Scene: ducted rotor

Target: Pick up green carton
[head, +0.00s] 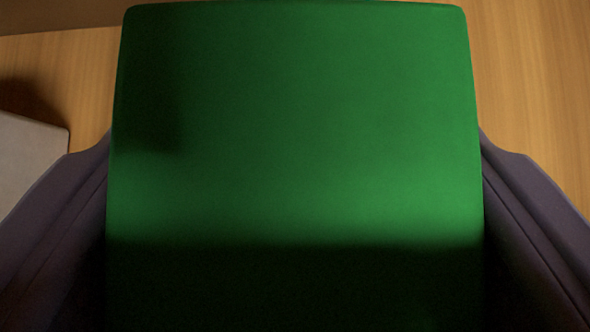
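The green carton (300,190) fills the middle of the head view, very close to the camera. Its upper part is lit and its lower part lies in dark shadow. My gripper (295,140) has one dark finger at the carton's left side and one at its right side. No gap shows between either finger and the carton, so the gripper looks shut on it. The carton hides the inner faces of the fingertips. I cannot tell whether the carton rests on the surface or is raised.
A wooden surface (530,80) shows behind the carton at both sides. A pale grey flat-looking object (28,155) lies at the left edge, partly behind the left finger, with a dark shadow beside it. The wood at the right is clear.

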